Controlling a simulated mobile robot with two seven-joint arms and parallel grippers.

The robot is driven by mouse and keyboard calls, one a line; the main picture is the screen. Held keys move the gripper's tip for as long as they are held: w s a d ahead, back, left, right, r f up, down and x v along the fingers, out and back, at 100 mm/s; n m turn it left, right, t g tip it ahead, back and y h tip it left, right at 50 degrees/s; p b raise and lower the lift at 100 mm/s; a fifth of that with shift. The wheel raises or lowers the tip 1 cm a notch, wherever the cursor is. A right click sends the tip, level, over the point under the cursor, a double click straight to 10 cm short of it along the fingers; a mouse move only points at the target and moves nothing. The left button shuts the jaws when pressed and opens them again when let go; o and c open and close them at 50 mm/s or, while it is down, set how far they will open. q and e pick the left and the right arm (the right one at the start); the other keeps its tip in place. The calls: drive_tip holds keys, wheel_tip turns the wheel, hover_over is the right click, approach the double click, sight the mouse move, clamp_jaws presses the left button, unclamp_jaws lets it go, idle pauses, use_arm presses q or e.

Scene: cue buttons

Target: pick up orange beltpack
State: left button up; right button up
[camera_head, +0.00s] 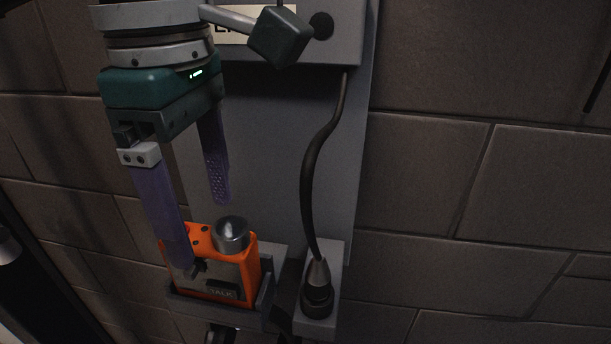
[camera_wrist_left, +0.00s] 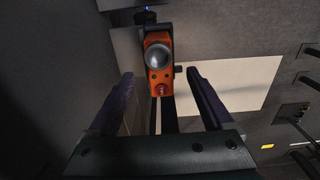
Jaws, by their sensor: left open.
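The orange beltpack (camera_head: 255,268) sits upright in a grey holder (camera_head: 215,312) on the wall panel. It has a silver knob on top and a dark button marked TALK on its front. My left gripper (camera_head: 201,232) is open above it, with purple fingers pointing down. In the head view one finger overlaps the beltpack's left front part; I cannot tell whether it touches. In the left wrist view the beltpack (camera_wrist_left: 159,78) lies ahead, between and beyond the tips of the open fingers (camera_wrist_left: 160,82). My right gripper is not in view.
A black cable (camera_head: 312,165) hangs from a grey box (camera_head: 345,40) to a connector (camera_head: 317,290) in a second holder right of the beltpack. A dark green block on a lever (camera_head: 278,37) juts out at the top.

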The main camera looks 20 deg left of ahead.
sight(205, 238)
use_arm(q)
wheel_tip(205, 238, down, 5)
drive_tip(key=shift+s+a+r, duration=0.1)
drive_tip(key=shift+s+r, duration=0.05)
drive_tip(key=shift+r, duration=0.05)
drive_tip(key=shift+c, duration=0.2)
clamp_jaws()
idle(0.5)
